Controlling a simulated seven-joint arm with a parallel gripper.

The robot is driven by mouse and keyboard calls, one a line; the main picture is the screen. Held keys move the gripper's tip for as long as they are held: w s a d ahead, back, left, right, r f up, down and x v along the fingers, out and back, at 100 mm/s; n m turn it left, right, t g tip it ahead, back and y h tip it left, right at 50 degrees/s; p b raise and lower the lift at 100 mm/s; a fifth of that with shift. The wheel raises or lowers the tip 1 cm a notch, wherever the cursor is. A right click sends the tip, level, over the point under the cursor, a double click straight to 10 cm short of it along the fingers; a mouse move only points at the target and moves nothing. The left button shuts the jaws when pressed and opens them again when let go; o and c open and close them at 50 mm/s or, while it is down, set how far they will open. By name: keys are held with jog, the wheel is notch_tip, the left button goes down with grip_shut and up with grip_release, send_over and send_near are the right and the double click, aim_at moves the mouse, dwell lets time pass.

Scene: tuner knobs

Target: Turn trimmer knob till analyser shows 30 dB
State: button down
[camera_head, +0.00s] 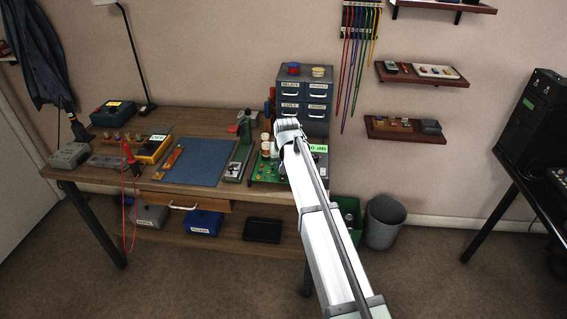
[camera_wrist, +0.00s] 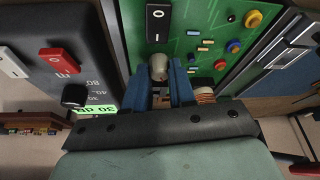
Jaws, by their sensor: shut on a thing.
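In the wrist view, my gripper (camera_wrist: 159,76) has its two blue fingers on either side of a pale grey-cream knob (camera_wrist: 158,64), and is shut on it. The knob stands on a green circuit board (camera_wrist: 196,22); the fingers hide its lower part, and I cannot read its angle. The dark grey analyser box (camera_wrist: 78,30) stands left of the board. Its bright green strip (camera_wrist: 96,109) bears upside-down text that looks like "30 dB", partly cut off by my gripper. In the head view, the board (camera_head: 267,171) is beside my arm, which hides the knob and fingers.
A black switch (camera_wrist: 157,22), red and yellow round parts (camera_wrist: 253,18) and a coil (camera_wrist: 204,95) crowd around the fingers. The analyser carries a red switch (camera_wrist: 59,60) and a black knob (camera_wrist: 75,96).

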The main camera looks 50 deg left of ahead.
jog(key=c, duration=1)
grip_release()
jog(key=v, duration=1.4)
jog(key=shift+f, duration=0.1)
jog(key=shift+o, duration=0.4)
